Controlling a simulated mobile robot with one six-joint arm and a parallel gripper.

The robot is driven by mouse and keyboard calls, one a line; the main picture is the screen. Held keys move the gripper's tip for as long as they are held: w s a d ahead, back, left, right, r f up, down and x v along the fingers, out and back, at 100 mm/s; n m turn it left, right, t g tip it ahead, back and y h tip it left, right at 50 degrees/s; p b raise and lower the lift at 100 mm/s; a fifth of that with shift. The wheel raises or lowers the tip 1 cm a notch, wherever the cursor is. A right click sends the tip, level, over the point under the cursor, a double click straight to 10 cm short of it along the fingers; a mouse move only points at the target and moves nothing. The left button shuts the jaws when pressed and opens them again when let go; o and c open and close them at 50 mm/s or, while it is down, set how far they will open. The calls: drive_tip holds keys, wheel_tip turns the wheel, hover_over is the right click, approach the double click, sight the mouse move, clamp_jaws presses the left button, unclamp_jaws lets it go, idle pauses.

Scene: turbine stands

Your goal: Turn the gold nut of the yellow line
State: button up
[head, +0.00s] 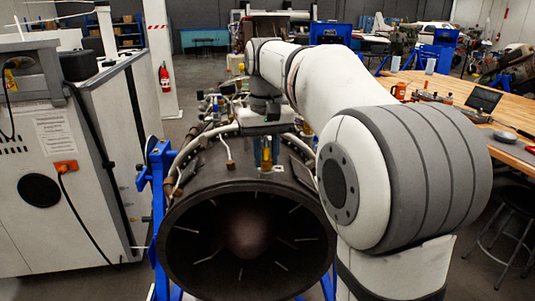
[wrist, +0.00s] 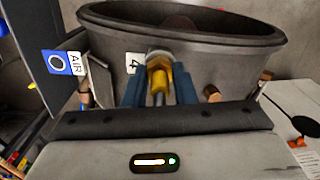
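The yellow line's fitting (wrist: 160,80) stands between the two blue fingers of my gripper (wrist: 159,72) in the wrist view. A grey-silver collar shows at its far end, close to the fingertips. The fingers lie on either side of the fitting, very near it; whether they touch it is not clear. In the head view my gripper (head: 266,152) points down at the top of the dark engine casing (head: 185,205), with a bit of yellow (head: 266,154) between the fingers. The gold nut cannot be told apart clearly from the yellow part.
Copper-coloured fittings (wrist: 212,93) stand close on the right. In the head view a grey-white cabinet (head: 100,150) stands left and a wooden workbench (head: 455,88) right.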

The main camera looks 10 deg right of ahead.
drive_tip(key=c, duration=0.5)
drive_tip(key=shift+o, duration=0.2)
drive_tip(key=shift+m, duration=0.3)
drive_tip(key=shift+r+m+p, duration=0.1)
drive_tip(key=shift+m+p, duration=0.5)
drive_tip(key=shift+m, duration=0.3)
drive_tip(key=shift+m+p, duration=0.6)
drive_tip(key=shift+m, duration=1.2)
drive_tip(key=o, duration=1)
